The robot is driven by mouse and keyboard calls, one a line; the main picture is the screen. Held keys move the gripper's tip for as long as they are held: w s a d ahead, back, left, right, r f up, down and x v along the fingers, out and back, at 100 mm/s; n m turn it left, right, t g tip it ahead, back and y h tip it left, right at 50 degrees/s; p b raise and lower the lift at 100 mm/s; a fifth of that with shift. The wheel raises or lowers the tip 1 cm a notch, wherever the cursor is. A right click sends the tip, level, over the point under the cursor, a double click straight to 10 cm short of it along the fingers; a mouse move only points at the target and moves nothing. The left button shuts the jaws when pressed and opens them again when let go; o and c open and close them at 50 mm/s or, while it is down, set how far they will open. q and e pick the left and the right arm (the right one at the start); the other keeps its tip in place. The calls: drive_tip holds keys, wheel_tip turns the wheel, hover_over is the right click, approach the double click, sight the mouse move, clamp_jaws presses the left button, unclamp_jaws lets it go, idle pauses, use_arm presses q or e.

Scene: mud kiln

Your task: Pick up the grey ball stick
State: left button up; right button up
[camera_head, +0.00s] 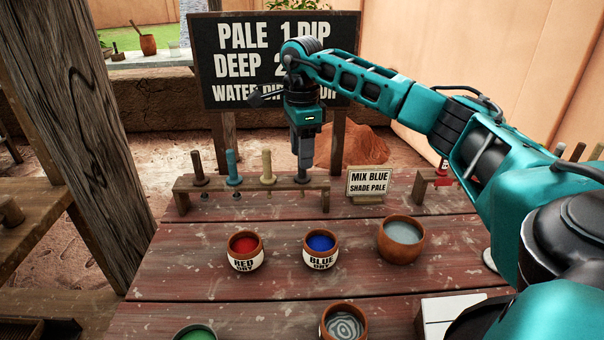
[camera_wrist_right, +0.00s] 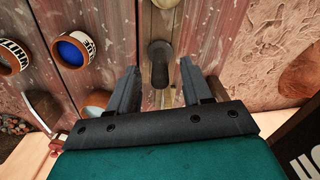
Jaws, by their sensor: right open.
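The grey ball stick (camera_head: 302,178) stands upright at the right end of a low wooden rack (camera_head: 250,187). In the right wrist view, the dark grey stick (camera_wrist_right: 160,60) shows between and just beyond my fingertips. My right gripper (camera_head: 304,160) points down right over this stick, its jaws open. In the right wrist view, my right gripper's two fingers (camera_wrist_right: 158,78) are spread on either side of the stick; I cannot tell whether they touch it. My left gripper is not in view.
Brown (camera_head: 198,168), teal (camera_head: 233,168) and tan (camera_head: 267,167) sticks stand left in the rack. A sign (camera_head: 369,182) stands right of it. Red (camera_head: 246,250), blue (camera_head: 320,250) and grey-filled (camera_head: 401,238) pots sit in front. A large black board (camera_head: 230,65) is behind.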

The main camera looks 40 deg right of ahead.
drive_tip(key=shift+f, duration=0.6)
clamp_jaws()
